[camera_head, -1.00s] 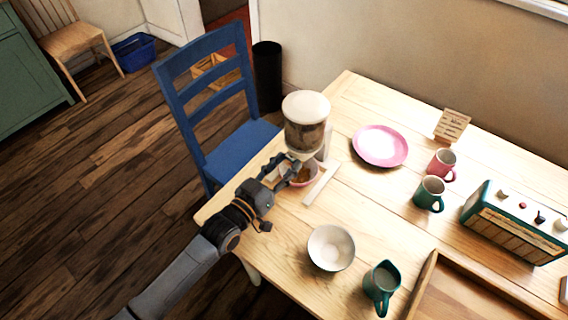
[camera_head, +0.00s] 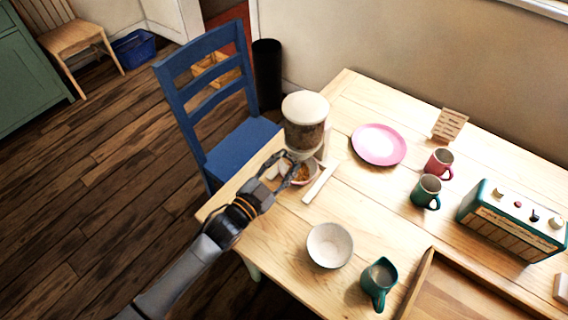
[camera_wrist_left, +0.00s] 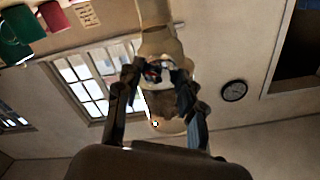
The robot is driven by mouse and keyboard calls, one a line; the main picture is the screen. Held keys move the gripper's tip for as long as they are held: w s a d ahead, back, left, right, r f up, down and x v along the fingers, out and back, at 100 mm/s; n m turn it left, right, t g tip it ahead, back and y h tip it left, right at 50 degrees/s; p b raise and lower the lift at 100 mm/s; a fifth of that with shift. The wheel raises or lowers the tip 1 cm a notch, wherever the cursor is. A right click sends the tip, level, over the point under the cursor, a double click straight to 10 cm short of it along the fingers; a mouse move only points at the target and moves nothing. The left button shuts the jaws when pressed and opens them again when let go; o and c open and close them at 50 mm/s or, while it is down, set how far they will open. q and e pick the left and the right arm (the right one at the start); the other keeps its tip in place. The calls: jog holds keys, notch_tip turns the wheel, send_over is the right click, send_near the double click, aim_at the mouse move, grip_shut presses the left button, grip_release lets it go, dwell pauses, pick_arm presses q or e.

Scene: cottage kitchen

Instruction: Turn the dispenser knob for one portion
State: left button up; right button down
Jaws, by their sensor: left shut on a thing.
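The dispenser (camera_head: 304,122) stands at the table's far left edge, with a cream lid, a clear canister of brown contents and a pale stand. My left gripper (camera_head: 287,166) reaches it from the front left, just below the canister. It is shut on the dispenser knob, which the fingers hide in the head view. In the left wrist view the gripper (camera_wrist_left: 157,78) has a finger on either side of the dispenser's neck, and the canister (camera_wrist_left: 165,104) shows between them. A pinkish bowl (camera_head: 312,177) with brown pieces sits under the outlet, partly covered by the gripper. My right gripper is out of view.
A white bowl (camera_head: 330,245) and a teal jug (camera_head: 378,284) stand nearer on the table. A pink plate (camera_head: 379,145), two mugs (camera_head: 427,190) and a teal radio (camera_head: 510,222) lie to the right. A blue chair (camera_head: 240,146) stands close behind the left arm.

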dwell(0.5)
pick_arm(q)
jog(key=o, duration=1.2)
jog(key=shift+c, duration=0.2)
jog(key=v, duration=1.2)
dwell(0.5)
